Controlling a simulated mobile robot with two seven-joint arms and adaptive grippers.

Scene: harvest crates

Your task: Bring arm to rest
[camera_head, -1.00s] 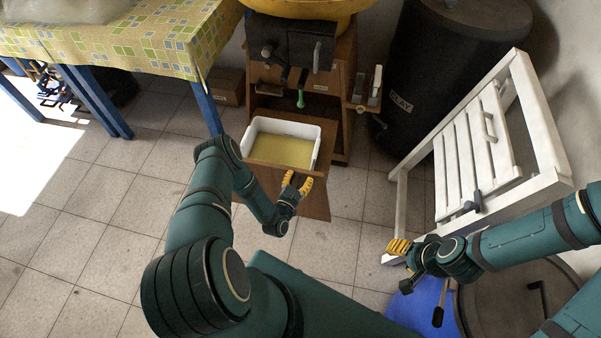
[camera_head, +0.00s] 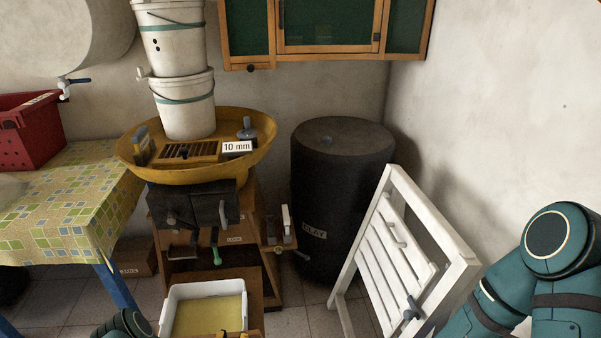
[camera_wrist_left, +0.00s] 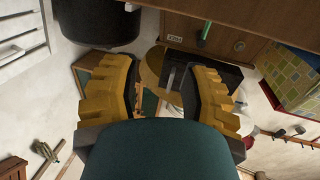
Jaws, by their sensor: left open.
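My left gripper (camera_wrist_left: 160,95) is open in the left wrist view, its two yellow ridged fingers apart with nothing held between them. A dark green part of my left arm (camera_head: 127,325) shows at the bottom left of the tray. My right arm (camera_head: 540,275) is bent at the lower right; its gripper is outside the picture.
A wooden stand (camera_head: 265,210) carries a yellow basin (camera_head: 262,150) and stacked white buckets (camera_head: 186,105). A black barrel (camera_head: 340,190) labelled CLAY and a white slatted frame (camera_head: 385,250) stand to the right. A cloth-covered table (camera_head: 75,190) is at the left.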

